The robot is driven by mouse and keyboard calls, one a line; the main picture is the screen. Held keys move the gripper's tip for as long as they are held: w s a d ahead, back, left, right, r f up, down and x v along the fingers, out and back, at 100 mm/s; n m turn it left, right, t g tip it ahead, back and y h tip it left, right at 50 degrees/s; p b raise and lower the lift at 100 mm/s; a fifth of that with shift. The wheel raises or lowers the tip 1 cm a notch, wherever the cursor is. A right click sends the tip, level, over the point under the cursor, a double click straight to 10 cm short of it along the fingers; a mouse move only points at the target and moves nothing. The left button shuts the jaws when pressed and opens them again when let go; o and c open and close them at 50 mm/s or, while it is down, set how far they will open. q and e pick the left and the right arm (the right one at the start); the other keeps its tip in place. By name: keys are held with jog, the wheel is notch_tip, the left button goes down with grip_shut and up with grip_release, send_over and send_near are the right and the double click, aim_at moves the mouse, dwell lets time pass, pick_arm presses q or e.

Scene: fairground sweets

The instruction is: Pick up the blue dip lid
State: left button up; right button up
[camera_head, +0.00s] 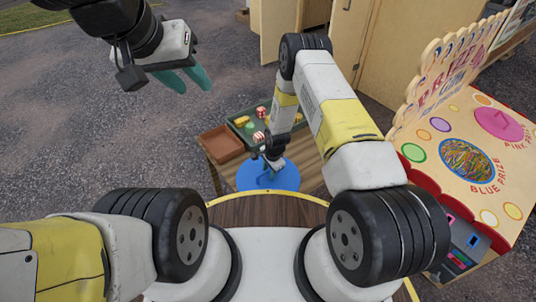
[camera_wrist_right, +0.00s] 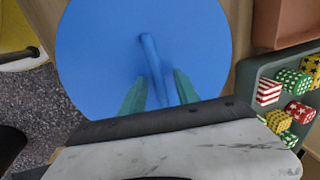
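The blue dip lid (camera_head: 287,180) is a round blue disc at the front of the wooden table in the head view. It fills the upper middle of the right wrist view (camera_wrist_right: 95,60), where its raised bar handle (camera_wrist_right: 152,58) shows. My right gripper (camera_wrist_right: 160,76) is over the lid, its green fingers apart on either side of the handle, with small gaps visible. Its fingertips are small and partly hidden in the head view (camera_head: 273,164). My left gripper (camera_head: 190,82) is open and empty, raised at the upper left, far from the lid. What lies under the lid is hidden.
A prize counter (camera_head: 440,157) stands at the right. Wooden panels (camera_head: 285,30) stand behind. Gravel ground at the left is clear.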

jog(key=shift+c, duration=0.2)
grip_shut()
jog(key=shift+w, duration=0.1)
dwell(1.0)
